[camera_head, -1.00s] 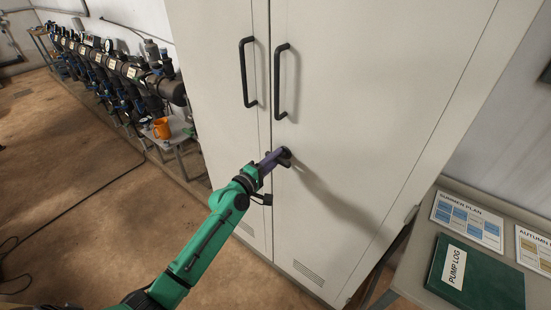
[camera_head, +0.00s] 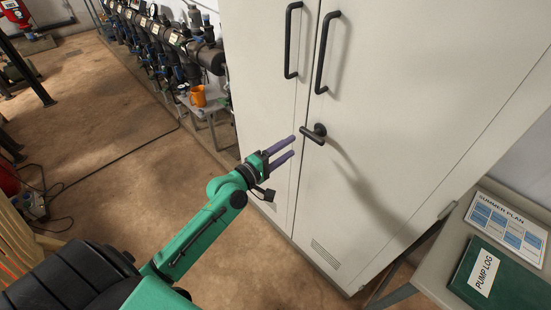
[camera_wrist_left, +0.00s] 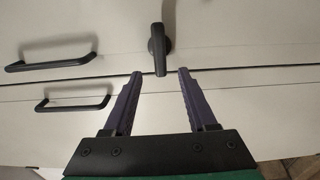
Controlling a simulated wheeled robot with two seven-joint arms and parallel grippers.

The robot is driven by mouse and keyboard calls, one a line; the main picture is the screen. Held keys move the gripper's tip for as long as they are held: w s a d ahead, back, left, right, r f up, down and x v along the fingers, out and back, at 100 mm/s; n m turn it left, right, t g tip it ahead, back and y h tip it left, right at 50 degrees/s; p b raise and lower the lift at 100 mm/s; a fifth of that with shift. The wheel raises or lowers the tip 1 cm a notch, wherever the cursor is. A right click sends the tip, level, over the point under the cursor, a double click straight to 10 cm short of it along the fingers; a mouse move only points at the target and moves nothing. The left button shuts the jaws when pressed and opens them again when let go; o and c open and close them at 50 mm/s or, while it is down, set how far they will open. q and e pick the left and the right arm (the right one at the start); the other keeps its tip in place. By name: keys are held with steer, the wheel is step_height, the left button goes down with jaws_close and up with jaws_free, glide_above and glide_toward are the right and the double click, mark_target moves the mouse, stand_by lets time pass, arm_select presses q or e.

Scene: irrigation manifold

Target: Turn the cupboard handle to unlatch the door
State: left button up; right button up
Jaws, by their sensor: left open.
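The cupboard handle (camera_head: 315,133) is a dark lever on the right door of the tall cream cupboard (camera_head: 400,110). It lies roughly horizontal, its free end pointing left towards the door seam. The right door looks shut. My left gripper (camera_head: 293,146) is open and empty, its two purple fingers just left of the lever's end and apart from it. In the left wrist view the lever (camera_wrist_left: 157,45) stands ahead of the gripper (camera_wrist_left: 160,74), its near end lined up with the gap between the fingertips.
Two long black pull bars (camera_head: 327,53) sit above the lever, one per door. At right a table carries a green pump log (camera_head: 497,278) and a summer plan sheet (camera_head: 508,222). An orange mug (camera_head: 198,96) stands on a small table by the pipe manifold (camera_head: 172,45). Bare floor lies left of the cupboard.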

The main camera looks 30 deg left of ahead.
arm_select(q)
steer(key=b+v, duration=0.1)
steer(key=v, duration=0.4)
steer(key=s+a+f+m+g+y, duration=0.2)
steer(key=s+a+f, duration=0.1)
steer(key=f, duration=0.8)
steer(key=s+a+f+m+g+y, duration=0.2)
steer(key=s+f+g, duration=0.15)
steer(key=f, duration=0.75)
steer(key=s+a+f+m+g+y, duration=0.1)
steer(key=s+a+f+m+y, duration=0.15)
steer(key=f, duration=0.85)
steer(key=s+d+f+m+g, duration=0.1)
steer(key=s+f+m+g, duration=0.2)
steer(key=s+f, duration=0.3)
steer(key=s+d+f+m+g, duration=0.1)
steer(key=s+f+m+g, duration=0.2)
steer(key=s, duration=1)
steer(key=s+d+f+m+g, duration=0.1)
steer(key=s+f+m+g, duration=0.2)
steer(key=s+f, duration=0.6)
steer(key=shift+s+d+f+m, duration=0.35)
steer(key=shift+s+d+m, duration=0.1)
steer(key=shift+s, duration=0.1)
